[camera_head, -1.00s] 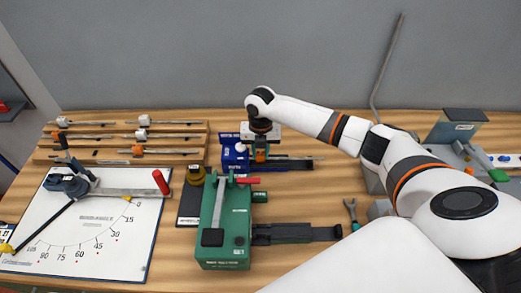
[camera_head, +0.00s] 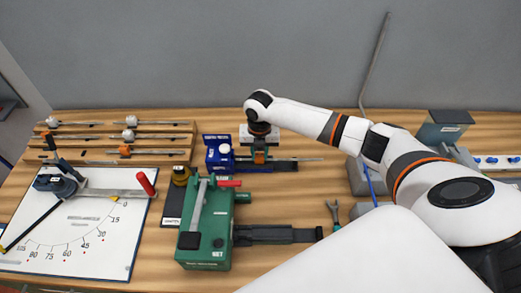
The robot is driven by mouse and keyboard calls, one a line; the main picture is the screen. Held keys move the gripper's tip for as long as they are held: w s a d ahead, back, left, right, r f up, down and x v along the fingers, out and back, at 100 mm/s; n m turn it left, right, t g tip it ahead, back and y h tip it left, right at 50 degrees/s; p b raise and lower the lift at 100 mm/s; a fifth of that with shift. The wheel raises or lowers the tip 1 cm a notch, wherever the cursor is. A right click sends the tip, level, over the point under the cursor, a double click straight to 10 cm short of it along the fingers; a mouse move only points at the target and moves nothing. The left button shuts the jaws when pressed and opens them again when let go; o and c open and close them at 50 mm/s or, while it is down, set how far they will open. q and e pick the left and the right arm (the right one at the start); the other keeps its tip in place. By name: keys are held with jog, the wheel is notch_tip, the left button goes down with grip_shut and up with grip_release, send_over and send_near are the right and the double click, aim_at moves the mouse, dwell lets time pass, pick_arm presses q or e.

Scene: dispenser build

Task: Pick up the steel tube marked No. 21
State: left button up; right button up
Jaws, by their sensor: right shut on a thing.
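A thin grey steel tube (camera_head: 309,159) lies level at the blue fixture (camera_head: 218,152) in the middle of the table. Its right end sticks out past the fixture's black rail (camera_head: 283,167). I cannot read a number on it. My right gripper (camera_head: 260,158) points down just right of the blue block and is shut on the tube. The gripper hides part of the tube, and I cannot tell whether the tube touches the rail. My left gripper is not in view.
A wooden rack (camera_head: 110,153) with several rods is at the back left. A white angle board (camera_head: 95,235) with a lever is at front left. A green machine (camera_head: 205,235) stands in front of the blue fixture. Small pliers (camera_head: 335,212) lie to the right.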

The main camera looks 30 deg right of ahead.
aim_at(260, 155)
jog(key=o, duration=1.1)
jog(key=shift+a, duration=0.1)
notch_tip(260, 155, up, 12)
jog(key=b, duration=0.2)
jog(key=shift+b, duration=0.3)
